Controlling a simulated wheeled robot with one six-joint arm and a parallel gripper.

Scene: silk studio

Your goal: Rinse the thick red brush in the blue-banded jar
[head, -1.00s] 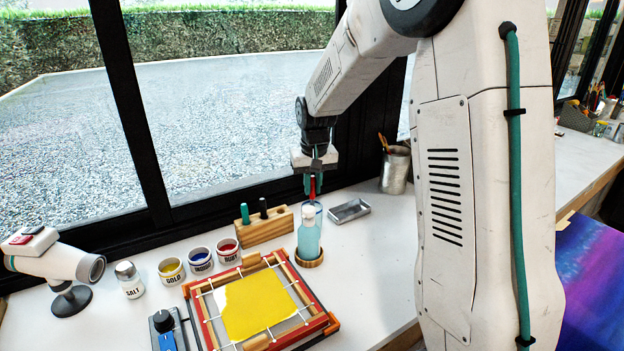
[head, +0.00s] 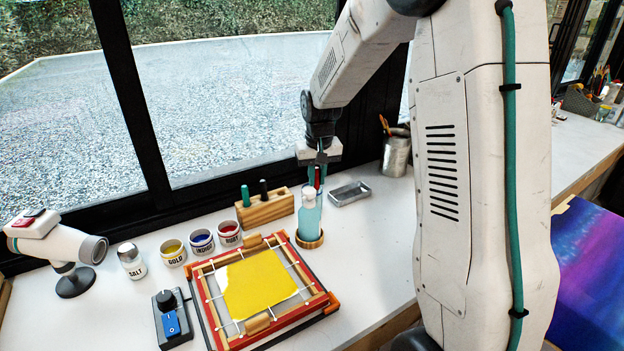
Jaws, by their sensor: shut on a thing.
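My gripper (head: 318,172) is shut on the thick red brush (head: 317,180), which points down and hangs roughly upright. The gripper is above the back of the table, just behind the pale blue bottle (head: 308,218). The bottle stands on a round wooden base and hides the lower end of the brush. The blue-banded jar is mostly or wholly hidden behind the bottle, so I cannot tell whether the brush tip is inside it.
A wooden block (head: 265,208) holds a green and a black handle. A metal tray (head: 349,193) and a metal can of brushes (head: 396,155) stand to the right. Paint pots (head: 202,243) and a frame with yellow silk (head: 262,285) are in front. The window is close behind.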

